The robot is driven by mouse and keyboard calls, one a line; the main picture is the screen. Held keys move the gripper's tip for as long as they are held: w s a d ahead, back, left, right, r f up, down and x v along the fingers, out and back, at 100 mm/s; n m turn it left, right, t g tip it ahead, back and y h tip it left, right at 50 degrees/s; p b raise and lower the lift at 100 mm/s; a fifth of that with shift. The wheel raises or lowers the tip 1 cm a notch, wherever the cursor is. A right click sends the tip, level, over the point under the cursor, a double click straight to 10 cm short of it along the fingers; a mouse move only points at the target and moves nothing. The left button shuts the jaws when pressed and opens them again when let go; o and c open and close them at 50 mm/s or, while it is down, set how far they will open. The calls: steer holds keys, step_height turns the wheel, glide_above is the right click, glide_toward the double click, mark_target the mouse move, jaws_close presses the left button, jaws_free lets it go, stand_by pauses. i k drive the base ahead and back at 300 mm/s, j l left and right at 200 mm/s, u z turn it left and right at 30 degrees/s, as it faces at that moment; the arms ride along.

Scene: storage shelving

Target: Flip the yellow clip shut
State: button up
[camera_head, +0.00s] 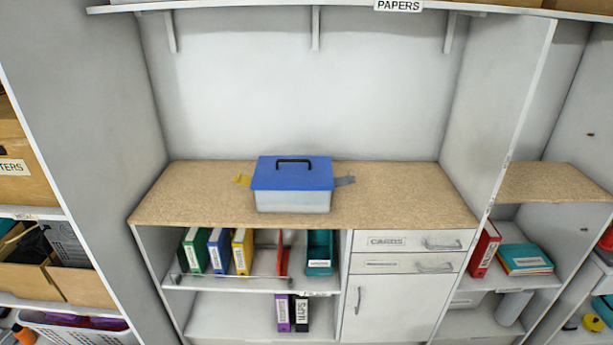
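A box with a blue lid (309,174) and a pale grey body (291,202) stands on the wood-grained countertop (400,199). Its lid is on and has a dark handle on top. My gripper is not in view.
The countertop is clear on both sides of the box. A white wall stands behind it and tall side panels (503,110) flank it. An upper shelf (250,3) runs overhead. Binders (242,251) and drawers (413,241) are below.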

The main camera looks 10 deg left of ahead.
mark_target(240, 179)
steer(key=i+j, duration=0.2)
steer(key=j, duration=0.15)
steer(key=i+j, duration=0.2)
steer(key=j, duration=0.15)
steer(key=i+j+z, duration=0.1)
steer(key=j, duration=0.25)
steer(key=i+j, duration=0.3)
